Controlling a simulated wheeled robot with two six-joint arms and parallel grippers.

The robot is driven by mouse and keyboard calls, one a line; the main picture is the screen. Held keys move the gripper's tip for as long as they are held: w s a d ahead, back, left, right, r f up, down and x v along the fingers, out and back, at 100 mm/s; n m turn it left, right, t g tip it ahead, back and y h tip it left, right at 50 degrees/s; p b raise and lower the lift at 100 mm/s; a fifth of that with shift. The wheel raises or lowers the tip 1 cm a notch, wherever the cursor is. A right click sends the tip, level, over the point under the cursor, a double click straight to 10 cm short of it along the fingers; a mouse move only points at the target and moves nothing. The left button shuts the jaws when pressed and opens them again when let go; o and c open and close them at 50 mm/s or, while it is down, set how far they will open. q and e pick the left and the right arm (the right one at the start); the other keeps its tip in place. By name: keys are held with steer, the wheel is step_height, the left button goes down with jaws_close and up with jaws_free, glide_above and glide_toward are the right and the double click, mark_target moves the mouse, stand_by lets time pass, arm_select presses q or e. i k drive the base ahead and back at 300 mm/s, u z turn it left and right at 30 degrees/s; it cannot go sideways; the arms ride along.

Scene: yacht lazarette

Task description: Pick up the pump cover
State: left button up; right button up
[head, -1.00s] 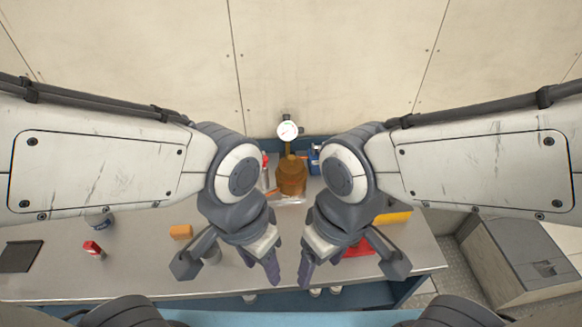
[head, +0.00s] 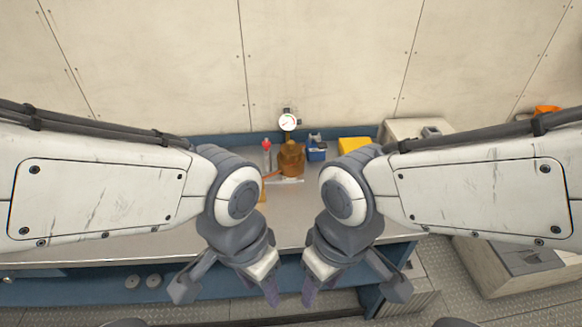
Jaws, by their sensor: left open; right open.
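A bronze-brown pump-like body (head: 291,160) stands upright at the back of the bench, with a round white gauge (head: 288,122) above it. I cannot tell whether a separate pump cover is on it or elsewhere; my arms hide much of the bench. My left gripper (head: 229,284) is open and empty, in front of the bench's front edge and left of the middle. My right gripper (head: 350,284) is open and empty, level with it on the right. Both are apart from the bronze body.
A grey box (head: 530,262) stands on the floor at right. The bench's visible left part is clear.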

mark_target(291, 152)
steer(key=u, duration=0.45)
steer(key=i, duration=0.95)
steer(key=z, duration=0.25)
